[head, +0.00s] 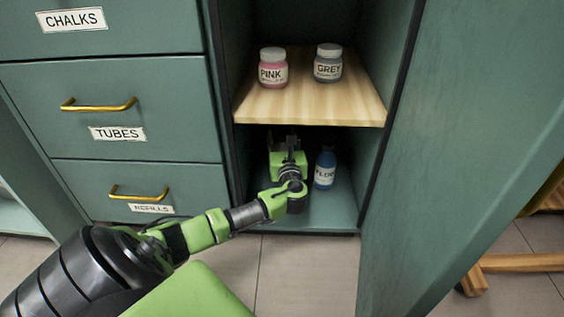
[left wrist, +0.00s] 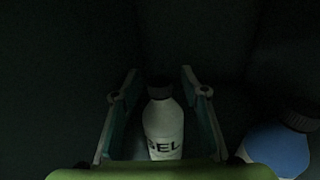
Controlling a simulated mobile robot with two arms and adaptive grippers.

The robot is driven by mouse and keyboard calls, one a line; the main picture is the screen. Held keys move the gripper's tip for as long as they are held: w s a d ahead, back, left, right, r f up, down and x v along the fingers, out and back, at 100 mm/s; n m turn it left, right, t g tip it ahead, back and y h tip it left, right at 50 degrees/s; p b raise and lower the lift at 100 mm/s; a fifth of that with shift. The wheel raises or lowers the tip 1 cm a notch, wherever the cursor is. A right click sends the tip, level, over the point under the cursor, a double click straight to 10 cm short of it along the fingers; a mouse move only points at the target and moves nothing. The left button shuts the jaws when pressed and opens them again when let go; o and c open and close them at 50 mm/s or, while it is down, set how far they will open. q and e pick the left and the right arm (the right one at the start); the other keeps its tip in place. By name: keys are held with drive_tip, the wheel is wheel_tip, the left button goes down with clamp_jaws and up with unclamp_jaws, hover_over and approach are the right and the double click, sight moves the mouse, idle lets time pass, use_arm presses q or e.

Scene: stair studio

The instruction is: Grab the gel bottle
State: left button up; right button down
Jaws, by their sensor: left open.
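The gel bottle (left wrist: 162,125) shows in the left wrist view as a white bottle with a dark cap and the letters "EL" visible. It stands upright between the two spread fingers of my left gripper (left wrist: 160,95), with its lower part hidden by the green gripper body. In the head view my left gripper (head: 287,145) reaches into the lower compartment of the cabinet, and the gel bottle is hidden behind it. The left gripper is open. My right gripper is not in view.
A blue bottle (head: 325,168) stands just right of my left gripper; it also shows in the left wrist view (left wrist: 280,148). A wooden shelf (head: 310,108) above holds a pink jar (head: 273,70) and a grey jar (head: 328,65). Drawers are left, an open door (head: 440,150) right.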

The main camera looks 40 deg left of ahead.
use_arm(q)
drive_tip(key=shift+w+a, duration=0.15)
drive_tip(key=shift+a, duration=0.1)
drive_tip(key=shift+c, duration=0.4)
clamp_jaws()
drive_tip(key=shift+r, duration=0.15)
